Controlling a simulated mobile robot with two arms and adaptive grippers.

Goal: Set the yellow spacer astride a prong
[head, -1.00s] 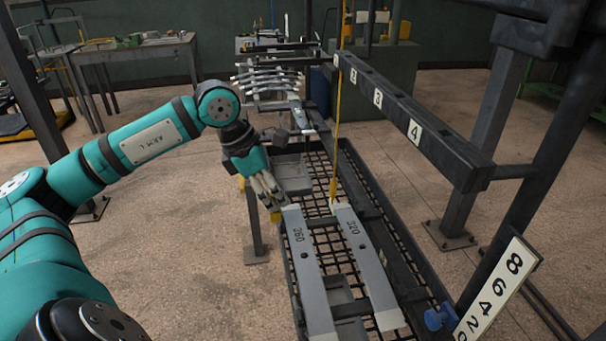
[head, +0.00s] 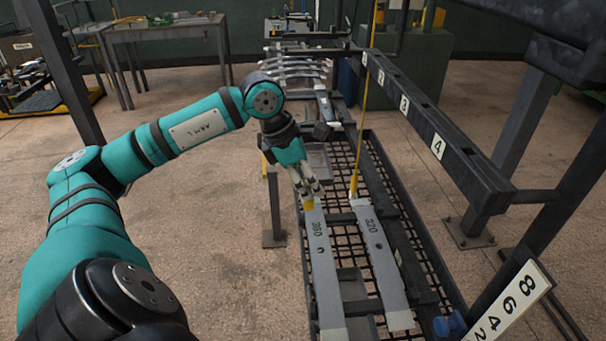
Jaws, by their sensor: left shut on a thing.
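I cannot make out for certain which part is the prong. My right gripper is not in view.
A second grey bar marked 320 (head: 380,262) lies to the right on the black mesh rack (head: 440,285). A thin yellow rod (head: 366,110) stands upright behind it. A dark numbered beam (head: 450,150) runs along the right. Several curved grey bars (head: 295,68) lie farther back.

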